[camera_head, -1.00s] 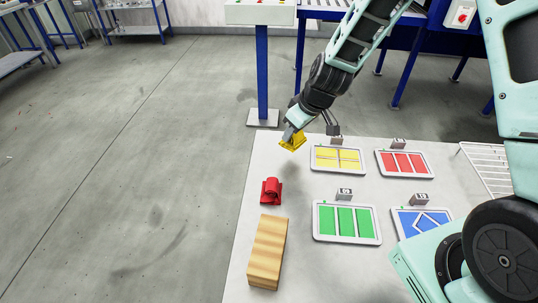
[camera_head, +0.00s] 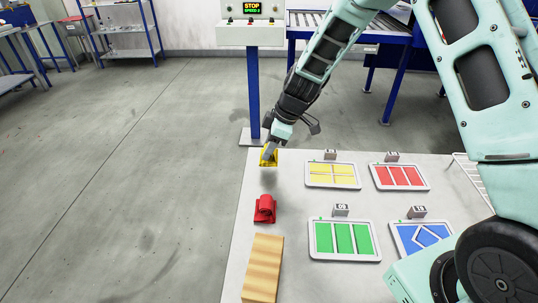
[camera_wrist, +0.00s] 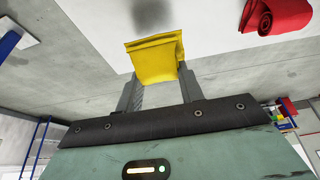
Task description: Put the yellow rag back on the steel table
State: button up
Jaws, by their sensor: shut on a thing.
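The yellow rag (camera_head: 268,158) is held in my gripper (camera_head: 270,150) above the far left corner of the steel table (camera_head: 290,200). In the wrist view the yellow rag (camera_wrist: 156,60) hangs between the two fingers of my gripper (camera_wrist: 158,82), which are shut on it. A dark shadow lies on the table top near the rag, so the rag appears to be above the surface. A rolled red rag (camera_head: 265,209) lies on the table nearer to me; it also shows in the wrist view (camera_wrist: 272,14).
A wooden block (camera_head: 262,268) lies at the table's near left. Trays with yellow (camera_head: 333,187), red (camera_head: 399,189), green (camera_head: 344,257) and blue pieces (camera_head: 420,222) stand to the right, with small number signs. A control post (camera_head: 254,85) stands beyond the far edge. A bare strip runs between rags and trays.

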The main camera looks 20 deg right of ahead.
jog(key=shift+f, duration=1.8)
jog(key=shift+f, duration=0.1)
jog(key=o, duration=1.2)
jog(key=b+v, duration=0.2)
jog(key=v, duration=1)
jog(key=s+a+r+m+g+h, duration=0.15)
jog(key=s+a+r, duration=0.25)
jog(key=s+a, duration=0.8)
jog(key=s+m, duration=0.1)
jog(key=s, duration=0.5)
jog(key=s+d+m+h, duration=0.1)
jog(key=s+m, duration=0.1)
jog(key=s, duration=0.5)
jog(key=s+m+h, duration=0.1)
jog(key=s, duration=0.6)
jog(key=shift+s+d+r, duration=0.15)
jog(key=shift+d+r, duration=0.1)
jog(key=shift+r, duration=0.15)
